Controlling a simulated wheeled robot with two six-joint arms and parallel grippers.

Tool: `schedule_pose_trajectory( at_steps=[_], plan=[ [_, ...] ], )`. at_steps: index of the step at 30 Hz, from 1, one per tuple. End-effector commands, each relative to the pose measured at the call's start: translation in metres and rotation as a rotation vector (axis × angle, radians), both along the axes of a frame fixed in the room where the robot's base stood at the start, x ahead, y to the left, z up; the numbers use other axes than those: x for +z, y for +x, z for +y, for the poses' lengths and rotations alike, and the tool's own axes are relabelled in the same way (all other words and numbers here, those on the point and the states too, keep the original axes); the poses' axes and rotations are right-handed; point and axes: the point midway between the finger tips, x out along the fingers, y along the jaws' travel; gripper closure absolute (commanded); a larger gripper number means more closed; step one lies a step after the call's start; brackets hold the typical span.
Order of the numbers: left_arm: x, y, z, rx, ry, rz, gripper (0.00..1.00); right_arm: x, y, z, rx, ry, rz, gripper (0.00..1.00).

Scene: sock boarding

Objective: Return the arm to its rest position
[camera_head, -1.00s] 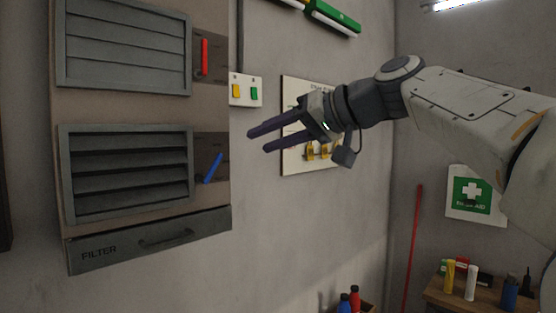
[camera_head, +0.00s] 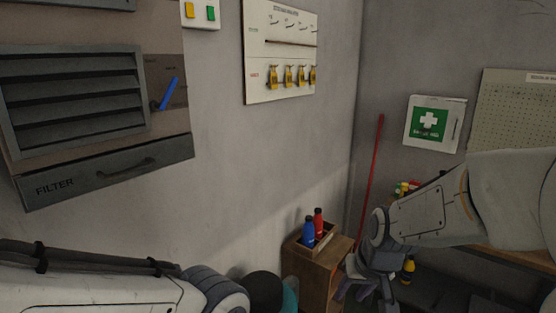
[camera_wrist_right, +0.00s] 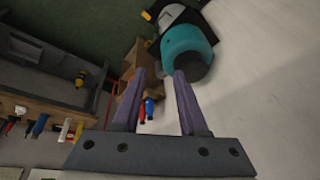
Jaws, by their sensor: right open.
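My right gripper (camera_head: 362,294) hangs low at the lower right of the head view, pointing down beside a small wooden stand. Its two purple fingers are apart, with nothing between them. In the right wrist view the gripper (camera_wrist_right: 160,76) shows the same open, empty fingers. My right arm (camera_head: 430,210) comes in from the right edge, bent downward. My left arm (camera_head: 100,290) shows along the lower left, and its gripper is out of the picture.
The wooden stand (camera_head: 313,272) holds a blue bottle (camera_head: 308,230) and a red bottle (camera_head: 318,220). A teal rounded object (camera_wrist_right: 186,50) shows in the wrist view. A louvred panel with a blue lever (camera_head: 168,93) and a filter drawer (camera_head: 105,172) is on the left wall. A red pole (camera_head: 368,180) leans near the corner.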

Motion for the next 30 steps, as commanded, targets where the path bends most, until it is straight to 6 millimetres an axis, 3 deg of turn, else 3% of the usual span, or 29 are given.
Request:
schedule_pose_trajectory(
  at_steps=[3,9,14,19,25,30],
  plan=[
    [0.0,0.0,0.0,0.0,0.0,0.0,0.55,-0.027,-0.032,-0.015,0.007,-0.048,0.046,0.57],
    [0.0,0.0,0.0,0.0,0.0,0.0,0.55,-0.061,-0.083,-0.033,0.035,-0.107,0.112,0.57],
    [-0.005,0.0,0.0,0.0,0.0,0.0,0.55,-0.052,-0.094,0.005,0.157,-0.103,0.126,0.57],
    [-0.01,0.0,0.0,0.0,0.0,0.0,0.55,-0.044,-0.118,0.041,0.294,-0.102,0.157,0.57],
    [-0.017,0.0,0.0,-0.001,0.0,0.0,0.55,-0.033,-0.165,0.083,0.501,-0.107,0.206,0.57],
    [-0.021,0.0,0.0,-0.001,0.0,0.0,0.55,-0.024,-0.204,0.103,0.649,-0.115,0.248,0.57]
  ],
)
